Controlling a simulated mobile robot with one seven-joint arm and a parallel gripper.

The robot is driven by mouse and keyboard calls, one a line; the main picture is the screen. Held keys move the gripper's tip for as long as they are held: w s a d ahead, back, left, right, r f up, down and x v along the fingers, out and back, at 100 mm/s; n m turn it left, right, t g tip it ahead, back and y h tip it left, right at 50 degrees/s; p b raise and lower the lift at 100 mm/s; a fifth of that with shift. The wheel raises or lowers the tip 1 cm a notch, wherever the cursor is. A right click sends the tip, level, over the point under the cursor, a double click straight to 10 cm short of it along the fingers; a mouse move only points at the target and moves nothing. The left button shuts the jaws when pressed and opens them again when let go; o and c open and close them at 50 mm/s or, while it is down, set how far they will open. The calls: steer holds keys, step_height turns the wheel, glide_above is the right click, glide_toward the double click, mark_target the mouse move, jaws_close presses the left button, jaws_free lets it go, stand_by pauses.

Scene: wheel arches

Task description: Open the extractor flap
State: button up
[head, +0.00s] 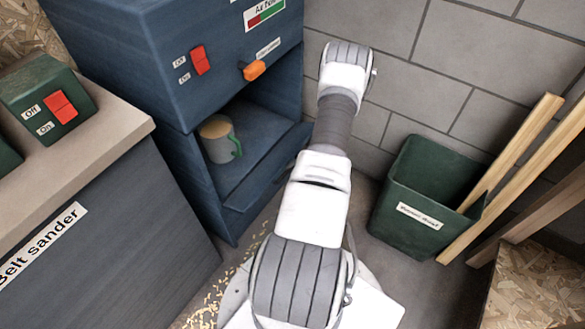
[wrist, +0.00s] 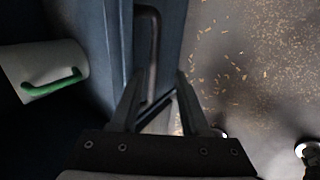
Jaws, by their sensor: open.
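The extractor is a blue cabinet (head: 225,75) with an open compartment at its lower front. Its blue flap (head: 268,170) sits low at the front of this opening, appearing tilted down and outward; I cannot tell its exact angle. In the wrist view a dark bar handle (wrist: 150,45) runs along a blue panel, likely the flap. My gripper (wrist: 158,80) is open, its fingers either side of the handle's near end; contact is unclear. In the head view my gripper is hidden behind my arm.
A grey container (head: 216,138) with a green handle stands inside the compartment. A belt sander bench (head: 100,220) is at left. A green bin (head: 425,190) and leaning planks (head: 515,160) stand at right. Wood chips (wrist: 225,60) litter the floor.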

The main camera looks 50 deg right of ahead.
steer(key=s+r+p, duration=0.2)
steer(key=s+r, duration=0.1)
steer(key=s, duration=0.5)
steer(key=s+d+r+p, duration=0.1)
steer(key=s+r+p, duration=0.1)
steer(key=s, duration=0.7)
steer(key=shift+d+r+p, duration=0.2)
steer(key=shift+r+p, duration=0.1)
steer(key=shift+r, duration=0.6)
stand_by(0.4)
steer(key=a+p+v, duration=0.1)
steer(key=p+v, duration=0.3)
steer(key=v, duration=1.3)
steer(key=shift+d+r+p, duration=0.15)
steer(key=shift+d+p, duration=0.15)
steer(key=shift+d, duration=0.15)
